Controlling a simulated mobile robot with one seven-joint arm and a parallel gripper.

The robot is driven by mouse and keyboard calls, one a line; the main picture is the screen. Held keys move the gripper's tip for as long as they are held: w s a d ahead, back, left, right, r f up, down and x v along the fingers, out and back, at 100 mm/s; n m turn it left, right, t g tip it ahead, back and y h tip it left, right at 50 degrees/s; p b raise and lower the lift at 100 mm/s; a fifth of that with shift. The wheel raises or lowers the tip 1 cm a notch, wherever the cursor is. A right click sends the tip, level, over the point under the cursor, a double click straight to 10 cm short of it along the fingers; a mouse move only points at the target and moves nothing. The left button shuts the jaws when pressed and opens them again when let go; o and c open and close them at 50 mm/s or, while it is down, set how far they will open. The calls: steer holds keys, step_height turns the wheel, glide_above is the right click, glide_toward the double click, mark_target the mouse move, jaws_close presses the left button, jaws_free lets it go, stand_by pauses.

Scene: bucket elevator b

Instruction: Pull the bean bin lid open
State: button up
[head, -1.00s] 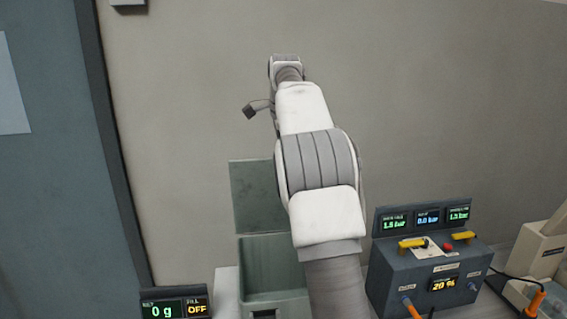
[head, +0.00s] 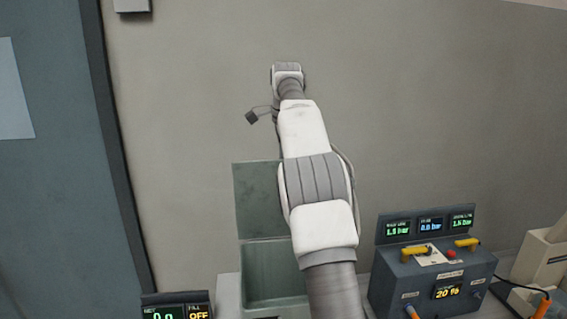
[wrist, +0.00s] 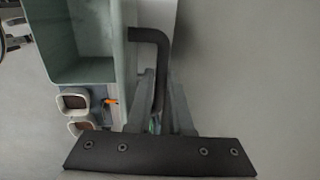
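The grey-green bean bin (head: 272,270) stands behind and left of my arm in the head view. Its lid (head: 256,199) stands up at the back of the opening, so the bin is open. The wrist view shows the open bin (wrist: 83,72) at upper left, its visible inside bare. A dark bent handle bar (wrist: 158,60) runs from the edge beside it down between the fingers of my gripper (wrist: 162,82). The fingers lie close on both sides of the bar; whether they press on it is unclear. In the head view my arm hides the gripper.
A control box (head: 432,275) with yellow levers and displays stands right of the bin. A display reading FILL OFF (head: 176,306) stands at lower left. A beige device (head: 543,258) is at far right. The grey wall (head: 430,110) rises behind my arm.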

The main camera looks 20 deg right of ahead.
steer(key=o, duration=0.4)
steer(key=shift+w+f, duration=0.1)
steer(key=shift+f, duration=0.05)
